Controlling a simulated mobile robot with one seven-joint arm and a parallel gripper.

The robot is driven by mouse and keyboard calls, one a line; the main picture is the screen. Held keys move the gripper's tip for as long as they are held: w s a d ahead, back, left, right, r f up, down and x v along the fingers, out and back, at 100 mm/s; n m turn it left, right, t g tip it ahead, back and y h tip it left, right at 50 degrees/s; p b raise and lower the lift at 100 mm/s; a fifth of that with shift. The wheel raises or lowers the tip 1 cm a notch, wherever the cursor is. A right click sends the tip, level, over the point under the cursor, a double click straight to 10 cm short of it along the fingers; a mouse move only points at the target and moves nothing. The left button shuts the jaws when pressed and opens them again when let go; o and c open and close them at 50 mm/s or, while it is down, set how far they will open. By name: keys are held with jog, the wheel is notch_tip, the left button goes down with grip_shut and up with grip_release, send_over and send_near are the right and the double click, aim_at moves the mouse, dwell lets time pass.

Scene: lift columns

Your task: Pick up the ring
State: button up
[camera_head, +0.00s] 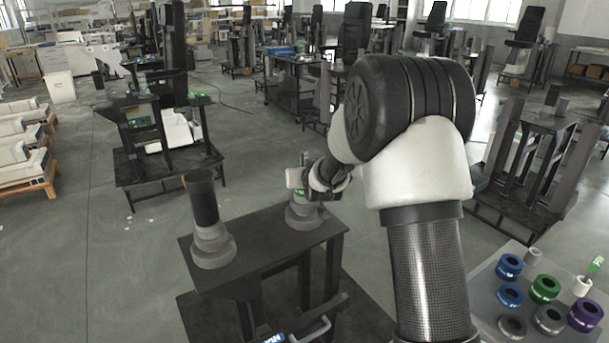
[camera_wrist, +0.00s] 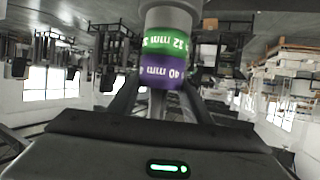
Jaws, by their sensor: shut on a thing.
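My gripper (camera_head: 318,180) is at the right-hand grey post base (camera_head: 305,215) on the dark stand in the head view. In the wrist view its dark fingers (camera_wrist: 160,103) reach up to a purple ring (camera_wrist: 161,72) marked "40 mm" and are shut on it. A green ring (camera_wrist: 170,44) marked "32 mm" sits against the purple one, and the wider grey base (camera_wrist: 172,18) is beyond it. The lettering is upside down in this view. In the head view a bit of green shows under the gripper; the purple ring is hidden there.
A second grey post with a dark upper part (camera_head: 206,215) stands on the left of the dark stand (camera_head: 265,245). A pale table (camera_head: 490,285) at lower right holds several blue, green, purple and grey rings. Open grey floor lies to the left.

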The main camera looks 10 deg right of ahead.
jog(key=shift+r, duration=0.15)
notch_tip(320, 180, up, 18)
jog(key=p, duration=0.1)
dwell(0.5)
